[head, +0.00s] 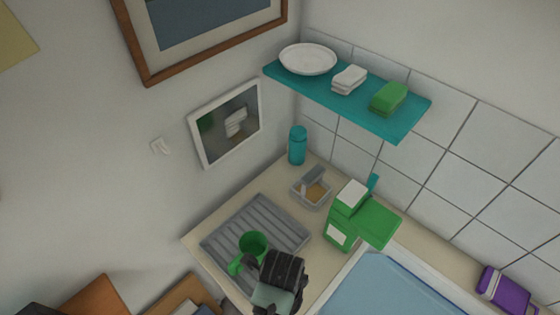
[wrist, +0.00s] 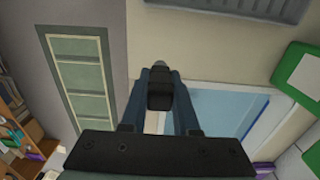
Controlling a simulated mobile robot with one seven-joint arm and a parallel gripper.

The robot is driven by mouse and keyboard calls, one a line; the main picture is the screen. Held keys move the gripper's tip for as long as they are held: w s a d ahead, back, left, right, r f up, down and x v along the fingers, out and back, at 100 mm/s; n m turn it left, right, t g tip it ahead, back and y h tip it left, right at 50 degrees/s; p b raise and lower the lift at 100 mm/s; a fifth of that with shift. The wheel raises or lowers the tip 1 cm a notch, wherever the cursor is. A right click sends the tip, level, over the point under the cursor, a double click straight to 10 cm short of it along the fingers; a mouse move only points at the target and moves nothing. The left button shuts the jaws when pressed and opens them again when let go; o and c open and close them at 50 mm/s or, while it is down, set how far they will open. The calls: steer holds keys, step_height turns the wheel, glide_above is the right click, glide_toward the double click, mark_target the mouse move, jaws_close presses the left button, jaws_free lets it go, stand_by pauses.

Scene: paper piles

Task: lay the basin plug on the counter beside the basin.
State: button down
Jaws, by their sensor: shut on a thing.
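My gripper (wrist: 160,95) is shut on a small dark piece with a grey knob, which I take to be the basin plug (wrist: 160,72). It shows between the two fingers in the wrist view. In the head view my gripper (head: 280,276) is over the counter's front part, and the plug cannot be made out there. The beige counter (head: 323,264) lies left of the basin (head: 385,285), which looks pale blue inside. In the wrist view the counter (wrist: 215,50) is beyond the fingertips and the basin (wrist: 222,108) is behind and right of them.
A grey ribbed drainer (head: 215,243) with a green mug (head: 253,243) covers the counter's left. A clear box (head: 312,190), a green carton (head: 345,213) and a teal bottle (head: 297,145) stand behind. A teal shelf (head: 335,98) overhangs the back. Bare counter shows between drainer and basin.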

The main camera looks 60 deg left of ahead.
steer(key=shift+f, duration=2.55)
steer(key=shift+f, duration=0.2)
steer(key=c, duration=0.7)
jaws_free()
steer(key=shift+o, duration=0.2)
steer(key=shift+r, duration=0.2)
step_height(320, 180, up, 12)
steer(key=shift+r, duration=0.1)
